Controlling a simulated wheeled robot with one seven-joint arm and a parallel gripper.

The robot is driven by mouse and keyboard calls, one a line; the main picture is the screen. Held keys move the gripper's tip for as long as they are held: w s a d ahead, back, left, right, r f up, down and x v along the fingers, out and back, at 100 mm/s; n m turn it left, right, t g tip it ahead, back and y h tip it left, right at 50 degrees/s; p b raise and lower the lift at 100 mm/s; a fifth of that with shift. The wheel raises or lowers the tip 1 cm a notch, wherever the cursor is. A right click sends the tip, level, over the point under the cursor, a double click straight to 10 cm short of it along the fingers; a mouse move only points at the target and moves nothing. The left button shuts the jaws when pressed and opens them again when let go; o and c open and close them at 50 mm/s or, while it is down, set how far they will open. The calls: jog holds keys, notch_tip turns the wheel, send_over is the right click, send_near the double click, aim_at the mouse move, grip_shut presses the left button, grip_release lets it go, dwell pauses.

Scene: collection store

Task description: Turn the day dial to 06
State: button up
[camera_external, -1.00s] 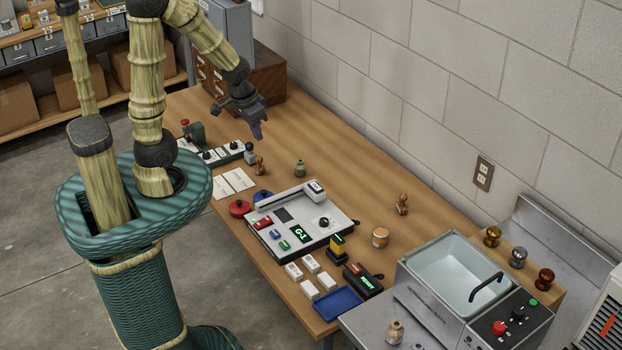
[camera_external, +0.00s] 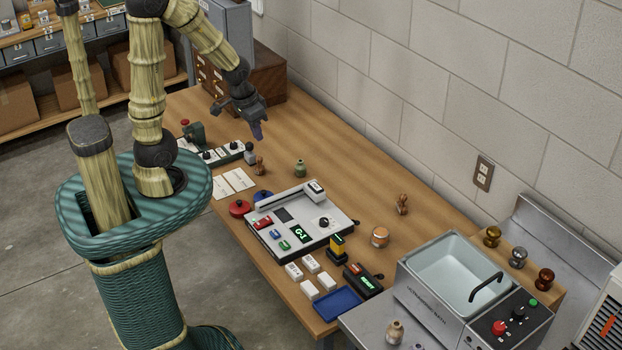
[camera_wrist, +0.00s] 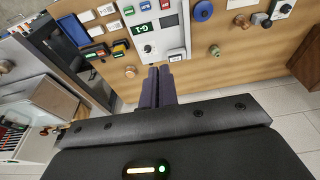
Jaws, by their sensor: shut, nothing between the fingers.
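A long pale panel (camera_external: 224,154) with several black dials lies at the far left end of the wooden table, beside a dark green stand with a red knob (camera_external: 185,122). The dial labels are too small to read, so I cannot tell which is the day dial or its setting. In the wrist view, part of a panel with a dark dial (camera_wrist: 284,9) shows at the top right edge. My gripper (camera_external: 257,131) is shut and empty, in the air above the table, to the right of the panel and apart from it. Its dark purple fingers (camera_wrist: 159,76) also show in the wrist view.
A grey device (camera_external: 335,232) with a green display stands mid-table. The table's back strip is mostly clear.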

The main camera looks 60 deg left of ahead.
jog(key=o, duration=0.3)
jog(key=shift+w+a, duration=0.1)
jog(key=shift+w, duration=0.05)
jog(key=o, duration=0.6)
jog(key=shift+n+g+y, duration=0.3)
jog(key=shift+n, duration=0.2)
jog(key=w+a+f+b, duration=0.1)
jog(key=w+a, duration=0.1)
jog(key=w+a+f+b, duration=0.1)
jog(key=w+a, duration=0.1)
jog(key=a, duration=0.1)
jog(key=w+a+f+b, duration=0.1)
jog(key=w+a+b, duration=0.1)
jog(key=a, duration=0.1)
jog(key=shift+w+f, duration=0.25)
jog(key=shift+f, duration=0.15)
jog(key=shift+o, duration=0.2)
jog(key=n+g+b, duration=0.2)
jog(key=n+b, duration=0.1)
jog(key=b, duration=0.7)
send_over(206, 153)
notch_tip(206, 153, down, 14)
jog(key=shift+d+f+n, duration=0.1)
jog(key=shift+f+n, duration=0.05)
jog(key=shift+n, duration=0.15)
jog(key=shift+f, duration=0.1)
notch_tip(206, 153, down, 17)
jog(key=shift+f+p, duration=0.15)
jog(key=shift+p, duration=0.75)
jog(key=shift+c, duration=0.4)
